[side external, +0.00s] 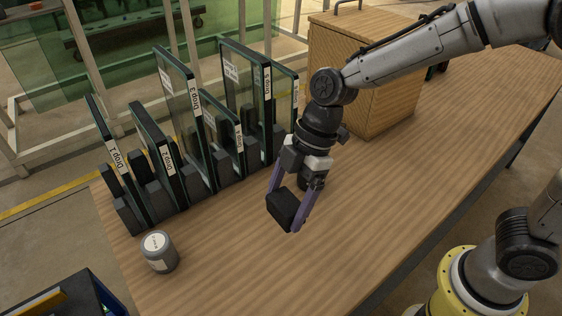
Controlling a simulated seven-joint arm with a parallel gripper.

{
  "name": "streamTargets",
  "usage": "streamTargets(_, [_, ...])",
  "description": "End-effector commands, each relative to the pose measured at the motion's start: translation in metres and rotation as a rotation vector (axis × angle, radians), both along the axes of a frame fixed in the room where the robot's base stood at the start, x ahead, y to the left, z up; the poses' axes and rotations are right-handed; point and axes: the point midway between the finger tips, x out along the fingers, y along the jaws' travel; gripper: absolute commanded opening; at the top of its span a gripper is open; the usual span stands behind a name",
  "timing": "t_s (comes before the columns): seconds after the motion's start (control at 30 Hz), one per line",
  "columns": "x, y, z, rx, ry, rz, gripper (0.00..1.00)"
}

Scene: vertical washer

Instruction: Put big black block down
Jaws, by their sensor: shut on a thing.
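A black block (285,208) is held between the two purple fingers of my gripper (289,212), in front of the glass panels. My gripper points down and is shut on the block. The block appears tilted in this view. I cannot tell whether its underside touches the wooden table (230,265) or hangs just above it.
Several framed glass panels (184,100) with drop labels stand in dark holders at the left and back. A grey jar (158,251) stands at front left. A wooden cabinet (360,85) stands behind my gripper. The table's front and right areas are clear.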

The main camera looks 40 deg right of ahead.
Motion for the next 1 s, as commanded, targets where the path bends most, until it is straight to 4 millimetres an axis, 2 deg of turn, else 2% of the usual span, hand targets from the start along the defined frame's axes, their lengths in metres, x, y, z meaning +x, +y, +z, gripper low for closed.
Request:
streamTargets(0.03, [0.002, 0.001, 0.019, 0.006, -0.012, 0.001, 0.23])
streamTargets(0.23, [0.002, 0.0, 0.09, 0.004, -0.012, -0.001, 0.23])
streamTargets(0.4, [0.001, 0.0, 0.13, 0.004, -0.007, -0.001, 0.23])
streamTargets(0.53, [0.001, 0.001, 0.155, 0.003, -0.006, 0.0, 0.23])
streamTargets(0.57, [0.001, 0.0, 0.161, 0.003, -0.006, 0.0, 0.23])
streamTargets(0.77, [0.037, -0.019, 0.161, -0.012, 0.002, -0.149, 0.23])
streamTargets(0.87, [0.059, -0.033, 0.162, -0.018, 0.006, -0.242, 0.23])
streamTargets(1.0, [0.097, -0.062, 0.163, -0.028, 0.009, -0.411, 0.23])
